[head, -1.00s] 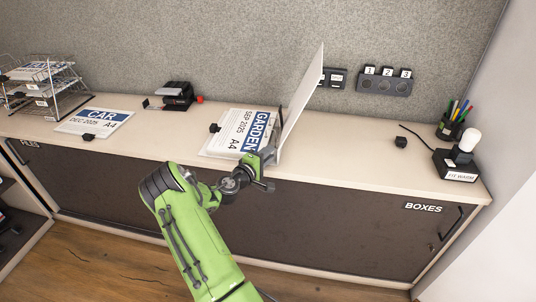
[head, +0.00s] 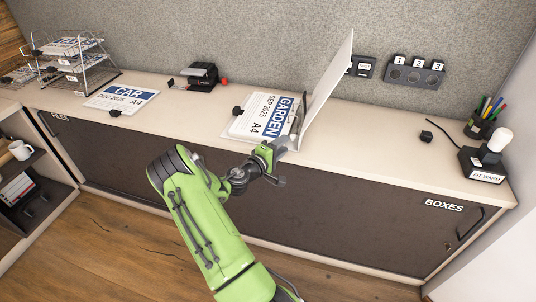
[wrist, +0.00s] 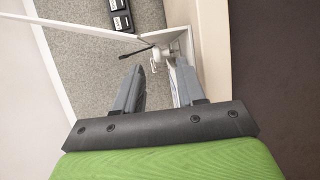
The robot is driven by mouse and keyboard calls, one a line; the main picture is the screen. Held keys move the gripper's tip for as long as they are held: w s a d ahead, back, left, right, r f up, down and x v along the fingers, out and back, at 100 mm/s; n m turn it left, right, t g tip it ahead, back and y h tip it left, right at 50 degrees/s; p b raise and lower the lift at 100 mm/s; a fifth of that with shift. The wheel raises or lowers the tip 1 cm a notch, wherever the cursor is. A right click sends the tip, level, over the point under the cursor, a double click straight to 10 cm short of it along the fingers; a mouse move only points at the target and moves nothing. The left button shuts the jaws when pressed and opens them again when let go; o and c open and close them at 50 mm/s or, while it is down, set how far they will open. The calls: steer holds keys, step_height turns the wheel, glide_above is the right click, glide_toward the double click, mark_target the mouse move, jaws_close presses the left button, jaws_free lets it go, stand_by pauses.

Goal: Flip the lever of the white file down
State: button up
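The white file stands open on the counter, its tall white panel (head: 328,88) tilted up beside a flat sheet reading GARDEN, SEP 2025, A4 (head: 258,118). My gripper (head: 285,144) is at the file's near lower edge. In the wrist view, my gripper (wrist: 156,82) has its two fingers apart, with a gap between them. A thin dark lever (wrist: 136,52) and a pale metal fitting (wrist: 156,60) show just beyond the fingertips, close to the white panel. I cannot tell whether a finger touches the lever.
Counter between file and box is mostly clear.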

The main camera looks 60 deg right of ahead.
steer(key=w+a+p, duration=0.1)
steer(key=w+a, duration=0.1)
steer(key=a, duration=0.9)
steer(key=shift+a+r+p, duration=0.25)
steer(key=shift+r+p, duration=0.1)
steer(key=shift+r, duration=0.05)
steer(key=a+r+m+t+y, duration=0.2)
steer(key=a+r+y, duration=0.3)
steer(key=a, duration=0.5)
steer(key=a+r+m+t+y, duration=0.25)
steer(key=a+y, duration=0.35)
steer(key=a, duration=0.3)
steer(key=s+a+r+n+t+y, duration=0.25)
steer(key=s+a+r, duration=0.25)
steer(key=a, duration=0.4)
steer(key=s+a+r+n+t+y, duration=0.2)
steer(key=s+a+r+n+y, duration=0.25)
steer(key=a, duration=0.45)
step_height(320, 180, up, 15)
steer(key=h+p, duration=0.1)
steer(key=p, duration=1.4)
steer(key=shift+w+d+r+m, duration=0.15)
steer(key=shift+w+d+m, duration=0.05)
steer(key=shift+w+m, duration=0.2)
